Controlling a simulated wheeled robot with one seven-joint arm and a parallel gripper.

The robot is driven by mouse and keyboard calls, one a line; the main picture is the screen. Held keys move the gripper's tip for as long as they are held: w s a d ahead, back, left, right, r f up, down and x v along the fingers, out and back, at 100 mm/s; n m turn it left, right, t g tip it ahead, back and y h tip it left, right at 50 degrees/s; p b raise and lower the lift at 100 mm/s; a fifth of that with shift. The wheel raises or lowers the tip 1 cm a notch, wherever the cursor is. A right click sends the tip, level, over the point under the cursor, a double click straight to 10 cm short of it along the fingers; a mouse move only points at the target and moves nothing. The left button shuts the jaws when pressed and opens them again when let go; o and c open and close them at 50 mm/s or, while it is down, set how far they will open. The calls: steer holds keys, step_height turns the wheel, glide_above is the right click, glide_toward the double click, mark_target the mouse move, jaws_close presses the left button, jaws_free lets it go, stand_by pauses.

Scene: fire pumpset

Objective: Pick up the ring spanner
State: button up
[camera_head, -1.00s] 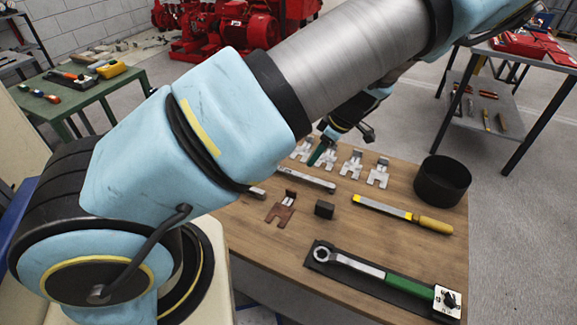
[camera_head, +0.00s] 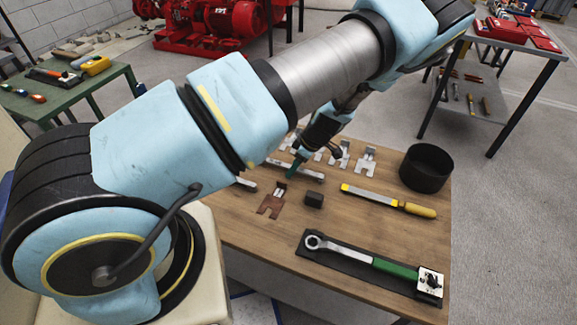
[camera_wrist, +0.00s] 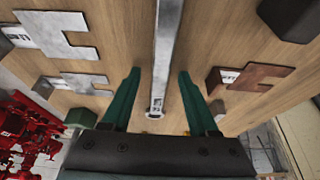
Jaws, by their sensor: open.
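A ring spanner with a round ring head and a green handle (camera_head: 395,268) lies on a black strip at the front of the wooden table (camera_head: 230,235). A square plate with a dark fitting is at its right end. My gripper (camera_head: 295,168) is open and empty, pointing down farther back on the table, well apart from this spanner. In the wrist view my two green fingers (camera_wrist: 159,72) stand on either side of a flat grey metal bar (camera_wrist: 167,50). The bar lies between them with a gap on each side. The green-handled spanner is not in the wrist view.
Pale slotted plates (camera_head: 365,160) lie behind my gripper. A rusty slotted plate (camera_head: 270,207) and a dark block (camera_head: 314,199) lie in front. A yellow-handled file (camera_head: 388,201) and a black round container (camera_head: 426,168) are to the right.

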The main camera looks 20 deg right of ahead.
jaws_close()
stand_by(0.3)
stand_by(1.1)
